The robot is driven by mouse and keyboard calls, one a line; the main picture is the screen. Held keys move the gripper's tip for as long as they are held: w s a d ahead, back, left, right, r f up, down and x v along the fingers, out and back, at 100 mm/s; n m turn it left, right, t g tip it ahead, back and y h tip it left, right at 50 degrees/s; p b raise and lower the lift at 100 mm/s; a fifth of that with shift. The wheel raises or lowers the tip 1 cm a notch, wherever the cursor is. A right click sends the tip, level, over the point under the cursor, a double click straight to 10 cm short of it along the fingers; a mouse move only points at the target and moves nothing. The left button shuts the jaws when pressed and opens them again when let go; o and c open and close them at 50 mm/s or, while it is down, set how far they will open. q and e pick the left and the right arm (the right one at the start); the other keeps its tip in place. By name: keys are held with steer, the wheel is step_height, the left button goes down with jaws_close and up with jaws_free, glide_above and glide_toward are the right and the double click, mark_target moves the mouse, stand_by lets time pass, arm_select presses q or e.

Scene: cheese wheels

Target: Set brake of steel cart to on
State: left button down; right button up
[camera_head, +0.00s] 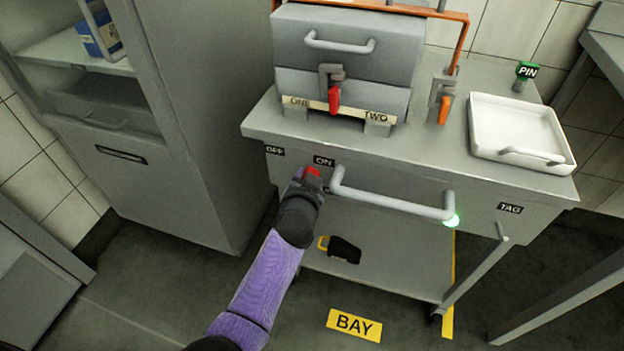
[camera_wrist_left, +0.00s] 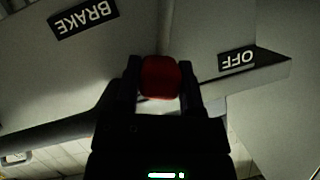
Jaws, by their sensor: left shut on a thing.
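The steel cart (camera_head: 540,186) stands in the middle and right of the head view. Its front edge bears an OFF label (camera_head: 275,150) and an ON label (camera_head: 323,161). The red brake knob (camera_head: 312,171) is just below the ON label. My left gripper (camera_head: 306,177) is shut on it. In the left wrist view the red knob (camera_wrist_left: 161,77) sits between both fingers. A BRAKE label (camera_wrist_left: 84,18) and the OFF label (camera_wrist_left: 237,60) appear upside down there. The lever behind the knob is mostly hidden. My right gripper is not in view.
A grey box (camera_head: 345,50) with a red-handled latch and a white tray (camera_head: 515,130) stand on top. A grey cabinet (camera_head: 190,110) is at left. A yellow BAY sign (camera_head: 354,325) marks the floor.

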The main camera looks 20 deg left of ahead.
arm_select(q)
steer(key=shift+d+f, duration=0.3)
steer(key=shift+d, duration=0.15)
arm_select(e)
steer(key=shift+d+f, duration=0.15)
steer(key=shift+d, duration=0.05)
arm_select(q)
steer(key=shift+s+d+f, duration=0.1)
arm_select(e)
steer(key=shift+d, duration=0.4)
arm_select(q)
steer(key=shift+c, duration=1)
jaws_free()
steer(key=shift+d, duration=0.1)
